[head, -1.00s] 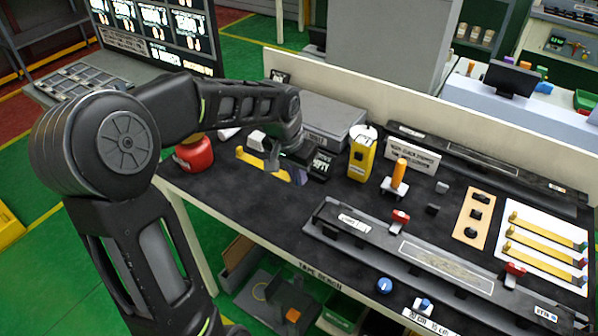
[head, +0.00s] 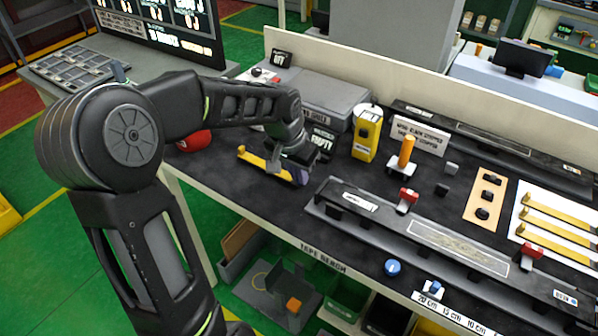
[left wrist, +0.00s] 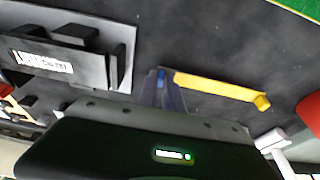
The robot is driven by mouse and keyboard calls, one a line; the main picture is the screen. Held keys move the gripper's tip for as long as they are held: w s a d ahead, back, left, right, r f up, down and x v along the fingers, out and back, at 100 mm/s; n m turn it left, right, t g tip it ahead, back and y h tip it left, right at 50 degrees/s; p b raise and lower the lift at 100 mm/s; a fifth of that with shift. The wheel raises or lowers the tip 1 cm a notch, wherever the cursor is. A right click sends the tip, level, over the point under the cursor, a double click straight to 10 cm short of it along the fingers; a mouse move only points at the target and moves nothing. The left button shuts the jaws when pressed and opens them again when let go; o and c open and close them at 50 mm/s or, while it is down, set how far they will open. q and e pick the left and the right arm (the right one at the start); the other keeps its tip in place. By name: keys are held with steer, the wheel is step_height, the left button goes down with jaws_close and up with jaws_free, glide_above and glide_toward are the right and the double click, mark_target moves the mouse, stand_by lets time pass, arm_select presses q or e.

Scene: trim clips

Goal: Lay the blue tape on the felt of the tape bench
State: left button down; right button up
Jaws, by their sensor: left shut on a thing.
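The blue tape (head: 256,162) is a yellow strip with a small yellow block at its far left end. My left gripper (head: 300,176) is shut on its other end. In the left wrist view a blue piece (left wrist: 161,77) shows between the fingertips, and the yellow strip (left wrist: 220,88) runs right from them. The strip is over the dark felt (head: 228,180) of the tape bench, left of the long grey fixture. I cannot tell whether it touches the felt. The fingers hide the gripped end. My right gripper is not in view.
A red round object (head: 193,140) stands left of the strip. A yellow device (head: 367,132) and an orange-handled tool (head: 405,155) stand behind to the right. The long grey fixture (head: 380,228) has a red clamp. Other yellow strips lie on a white board (head: 525,235).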

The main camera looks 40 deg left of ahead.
arm_select(q)
steer(key=shift+f, duration=0.45)
steer(key=c, duration=1.4)
jaws_free()
steer(key=shift+c, duration=0.2)
steer(key=shift+r, duration=0.1)
steer(key=v, duration=0.7)
steer(key=shift+r+b, duration=0.3)
steer(key=shift+b, duration=0.15)
steer(key=shift+s, duration=0.1)
